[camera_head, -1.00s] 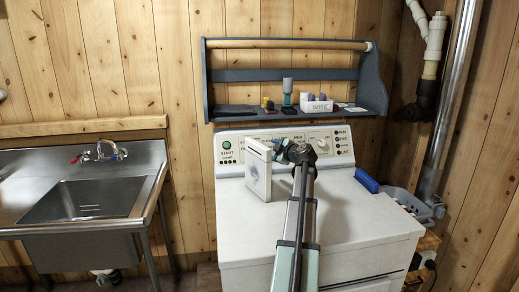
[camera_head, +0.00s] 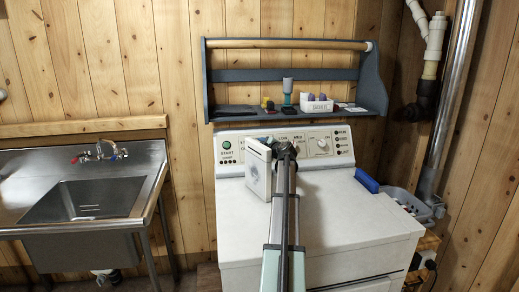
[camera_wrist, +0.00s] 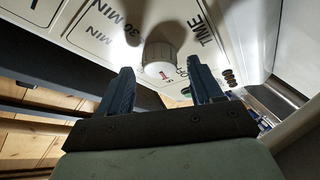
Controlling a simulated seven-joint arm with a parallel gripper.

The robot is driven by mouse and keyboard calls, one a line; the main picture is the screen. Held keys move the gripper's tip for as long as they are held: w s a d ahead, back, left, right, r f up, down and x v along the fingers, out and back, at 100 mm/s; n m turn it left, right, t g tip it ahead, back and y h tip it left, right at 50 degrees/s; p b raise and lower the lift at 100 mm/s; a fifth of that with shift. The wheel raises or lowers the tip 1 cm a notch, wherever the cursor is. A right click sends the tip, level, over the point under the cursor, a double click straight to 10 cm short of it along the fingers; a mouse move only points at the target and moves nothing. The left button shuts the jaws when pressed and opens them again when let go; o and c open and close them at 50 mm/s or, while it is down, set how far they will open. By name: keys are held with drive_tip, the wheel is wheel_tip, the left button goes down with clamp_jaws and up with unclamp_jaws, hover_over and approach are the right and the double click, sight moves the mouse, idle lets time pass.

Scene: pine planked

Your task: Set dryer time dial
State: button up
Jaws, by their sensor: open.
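The dryer (camera_head: 330,215) has a white control panel along its back. In the wrist view, a round white dial (camera_wrist: 163,55) sits on the panel beside the word TIME and 30 MIN markings. My gripper (camera_wrist: 160,78) is open and empty, with one dark finger to each side of the dial in the picture. The fingertips point at the panel; I cannot tell whether they touch the dial. Another knob (camera_head: 322,145) shows on the panel's right, with a green start button (camera_head: 227,145) on the left.
A blue-grey shelf (camera_head: 285,75) with bottles and a small white box (camera_head: 317,104) hangs above the panel. A steel sink (camera_head: 85,200) stands at left. A blue item (camera_head: 367,182) and a grey basket (camera_head: 410,203) are at right. The dryer top is mostly clear.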

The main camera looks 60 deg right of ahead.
drive_tip(key=shift+c, duration=0.5)
drive_tip(key=c, duration=0.9)
drive_tip(key=shift+m+h, duration=0.4)
drive_tip(key=shift+m, duration=0.5)
drive_tip(key=shift+c, duration=0.2)
drive_tip(key=o, duration=1)
drive_tip(key=shift+o, duration=0.2)
drive_tip(key=shift+a, duration=0.1)
drive_tip(key=v, duration=1.3)
drive_tip(key=shift+s, duration=0.4)
